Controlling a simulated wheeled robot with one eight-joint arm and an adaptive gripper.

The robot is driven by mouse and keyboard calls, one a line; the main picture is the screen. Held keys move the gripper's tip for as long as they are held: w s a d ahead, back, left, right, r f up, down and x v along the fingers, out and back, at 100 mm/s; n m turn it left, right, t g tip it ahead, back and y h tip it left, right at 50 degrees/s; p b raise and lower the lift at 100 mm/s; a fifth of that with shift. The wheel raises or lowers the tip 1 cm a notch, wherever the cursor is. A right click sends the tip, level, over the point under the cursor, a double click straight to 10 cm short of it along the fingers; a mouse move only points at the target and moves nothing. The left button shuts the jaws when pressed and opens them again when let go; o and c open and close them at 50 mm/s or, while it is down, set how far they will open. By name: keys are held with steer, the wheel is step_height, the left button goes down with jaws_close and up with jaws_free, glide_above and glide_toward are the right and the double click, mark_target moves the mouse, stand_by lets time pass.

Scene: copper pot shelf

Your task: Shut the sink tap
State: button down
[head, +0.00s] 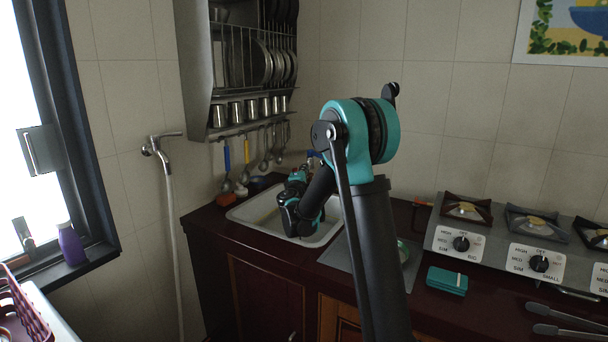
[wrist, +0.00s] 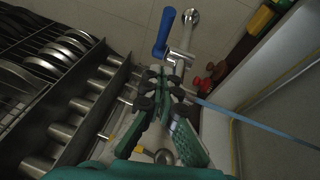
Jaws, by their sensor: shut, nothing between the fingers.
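The sink tap shows in the wrist view as a metal body (wrist: 181,58) with a blue lever (wrist: 165,32) and a pale spout end beside it. In the head view only a small blue part (head: 312,154) shows behind my arm, probably the same lever. My gripper (wrist: 166,80) is shut and empty, its dark fingertips just below the tap body in the picture. I cannot tell whether they touch it. In the head view my arm reaches over the sink (head: 240,214) and hides most of the tap.
A metal dish rack (head: 238,128) with plates, cups and hanging utensils is on the wall close by; its cups (wrist: 85,106) line the left of the wrist view. A wall tap with a hose (head: 170,190) is at left. A stove (head: 500,248) stands on the counter at right.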

steer(key=w+d+r, duration=0.1)
steer(key=w+d, duration=0.3)
steer(key=w, duration=0.1)
steer(key=shift+d+r, duration=0.15)
steer(key=shift+d, duration=0.05)
steer(key=shift+w+d, duration=0.25)
steer(key=shift+d, duration=0.5)
steer(key=shift+w+d, duration=0.2)
steer(key=shift+d, duration=0.5)
steer(key=shift+w+d, duration=0.25)
steer(key=shift+d, duration=0.5)
